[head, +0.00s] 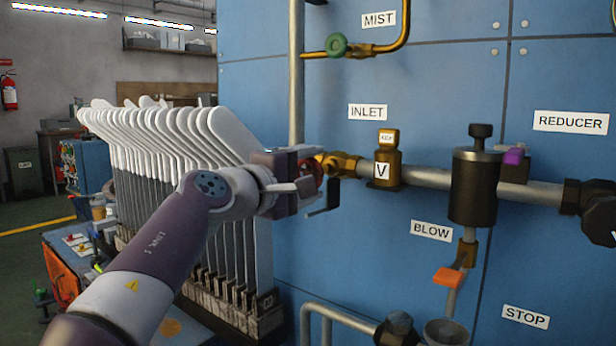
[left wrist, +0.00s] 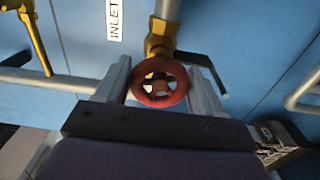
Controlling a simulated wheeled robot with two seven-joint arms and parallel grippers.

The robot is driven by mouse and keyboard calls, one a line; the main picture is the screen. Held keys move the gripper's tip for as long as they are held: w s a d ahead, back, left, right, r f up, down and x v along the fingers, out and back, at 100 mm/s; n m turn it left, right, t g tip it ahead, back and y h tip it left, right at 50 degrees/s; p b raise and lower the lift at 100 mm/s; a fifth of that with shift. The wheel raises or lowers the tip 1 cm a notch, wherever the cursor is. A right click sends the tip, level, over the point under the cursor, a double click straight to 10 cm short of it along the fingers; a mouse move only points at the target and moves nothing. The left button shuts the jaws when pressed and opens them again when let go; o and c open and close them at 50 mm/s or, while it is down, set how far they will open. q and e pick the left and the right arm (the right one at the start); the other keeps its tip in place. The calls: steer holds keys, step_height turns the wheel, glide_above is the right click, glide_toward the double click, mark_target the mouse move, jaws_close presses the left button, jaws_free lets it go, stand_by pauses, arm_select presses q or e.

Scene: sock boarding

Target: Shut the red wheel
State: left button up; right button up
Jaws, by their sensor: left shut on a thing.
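The red wheel (left wrist: 160,98) is a small spoked handwheel on a brass valve (left wrist: 160,40) below the INLET label. In the head view the wheel (head: 313,169) is mostly hidden behind my left gripper (head: 305,176). In the left wrist view my left gripper (left wrist: 160,82) has one grey finger on each side of the wheel's rim, shut on it. The wheel faces the wrist camera. The contact of the fingers with the rim is hard to make out in detail. My right gripper does not show.
The blue panel (head: 270,90) carries pipes, a green wheel (head: 337,45), a black cylinder (head: 474,190) and an orange lever (head: 447,276).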

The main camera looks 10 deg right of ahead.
arm_select(q)
steer(key=shift+f, duration=0.1)
stand_by(0.3)
steer(key=o, duration=1)
steer(key=shift+d, duration=0.1)
steer(key=b+v, duration=0.3)
steer(key=v, duration=0.9)
steer(key=shift+s+a, duration=0.3)
